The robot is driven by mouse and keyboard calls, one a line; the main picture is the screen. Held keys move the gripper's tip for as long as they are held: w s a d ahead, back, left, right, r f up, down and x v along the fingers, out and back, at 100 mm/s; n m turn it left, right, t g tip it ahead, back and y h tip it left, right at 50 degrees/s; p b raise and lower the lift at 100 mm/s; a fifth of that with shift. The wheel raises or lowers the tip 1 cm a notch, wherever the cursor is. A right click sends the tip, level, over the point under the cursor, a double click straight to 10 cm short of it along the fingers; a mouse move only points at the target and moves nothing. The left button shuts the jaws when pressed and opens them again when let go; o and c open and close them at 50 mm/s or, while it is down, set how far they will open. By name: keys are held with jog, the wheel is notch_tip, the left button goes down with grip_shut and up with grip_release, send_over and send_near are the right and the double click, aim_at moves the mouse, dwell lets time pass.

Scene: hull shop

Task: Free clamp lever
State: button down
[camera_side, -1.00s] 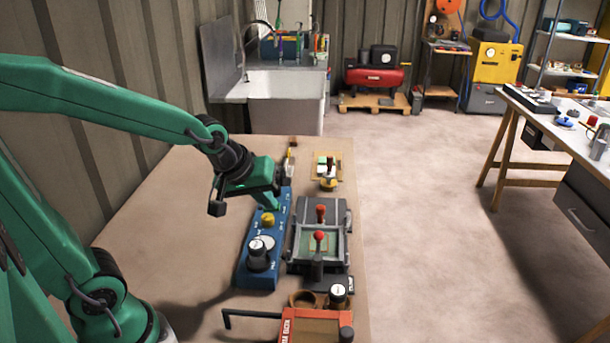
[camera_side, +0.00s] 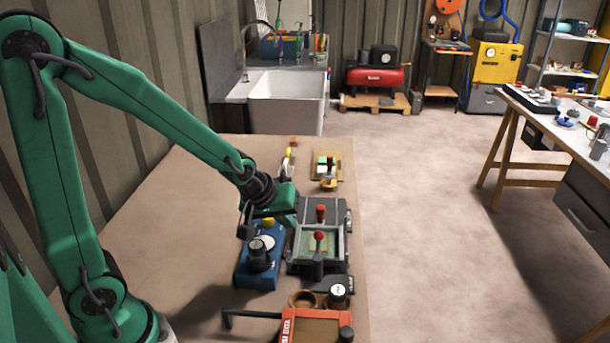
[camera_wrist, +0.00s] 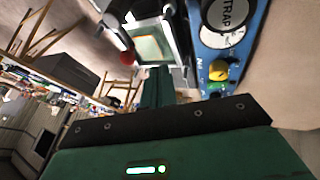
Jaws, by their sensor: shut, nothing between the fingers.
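The grey clamp fixture (camera_side: 297,265) stands on the bench with a green panel (camera_side: 330,247) in its frame. Two upright levers with red knobs rise from it, a far one (camera_side: 320,210) and a near one (camera_side: 319,236). In the wrist view one red knob (camera_wrist: 127,58) shows beside the frame and panel (camera_wrist: 152,42). My gripper (camera_side: 288,206) is shut and empty, at the far left corner of the fixture, left of the far lever. Its green fingers (camera_wrist: 156,82) show together in the wrist view. I cannot tell whether they touch the fixture.
A blue control box (camera_side: 257,283) with a dial and yellow knob (camera_side: 268,223) stands close left of the fixture. An orange box (camera_side: 312,330) and a brown cup (camera_side: 302,299) are in front. A small tray (camera_side: 318,181) lies behind. The bench's left side is bare.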

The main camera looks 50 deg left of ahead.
aim_at(318, 246)
jog(key=shift+h, duration=0.3)
jog(key=shift+w+d+f, duration=0.5)
jog(key=shift+w+d, duration=0.2)
jog(key=shift+w, duration=0.05)
jog(key=shift+w+d+f, duration=0.45)
jog(key=shift+w+d, duration=0.25)
jog(key=shift+w+m, duration=0.35)
jog(key=shift+m, duration=0.45)
jog(key=shift+w+d, duration=0.5)
jog(key=shift+w, duration=0.2)
jog(key=shift+w+d, duration=0.35)
jog(key=shift+w, duration=0.2)
jog(key=shift+w+d, duration=0.45)
jog(key=shift+d, duration=0.25)
jog(key=shift+a, duration=0.15)
